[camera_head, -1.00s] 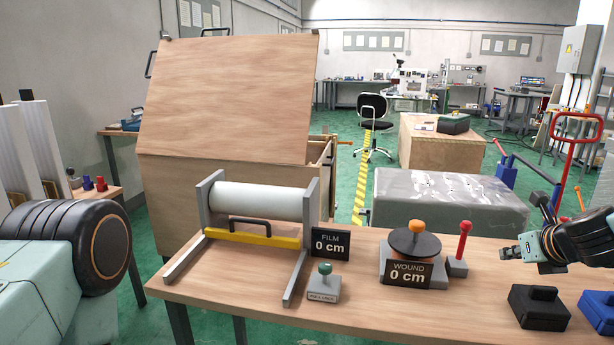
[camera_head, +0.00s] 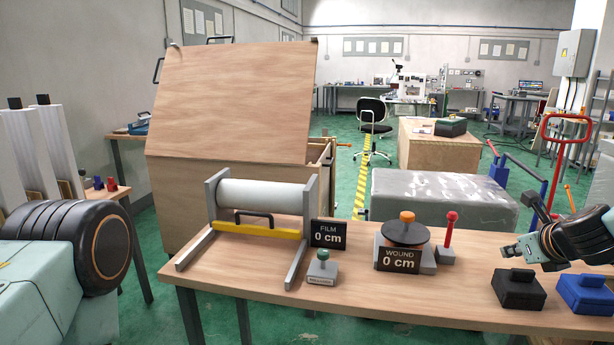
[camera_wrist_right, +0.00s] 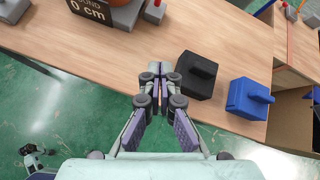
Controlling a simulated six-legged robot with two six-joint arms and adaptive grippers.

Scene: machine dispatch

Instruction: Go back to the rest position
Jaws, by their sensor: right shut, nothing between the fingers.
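My right gripper (camera_head: 510,251) comes in from the right edge of the head view, above the right part of the wooden table (camera_head: 440,302). In the right wrist view the right gripper (camera_wrist_right: 160,75) is shut and empty, with its fingertips over the table's front part. A black block with a handle (camera_head: 519,291) lies just to the right of the fingertips in the wrist view (camera_wrist_right: 197,75), and they look apart. My left gripper is not in view.
A blue handled block (camera_head: 588,292) lies beside the black one. A film roll stand (camera_head: 262,200), a green-knobbed piece (camera_head: 322,268), a winding disc (camera_head: 404,233) and a red-handled post (camera_head: 448,236) stand on the table. A large wooden crate (camera_head: 235,110) stands behind. Green floor is open in front.

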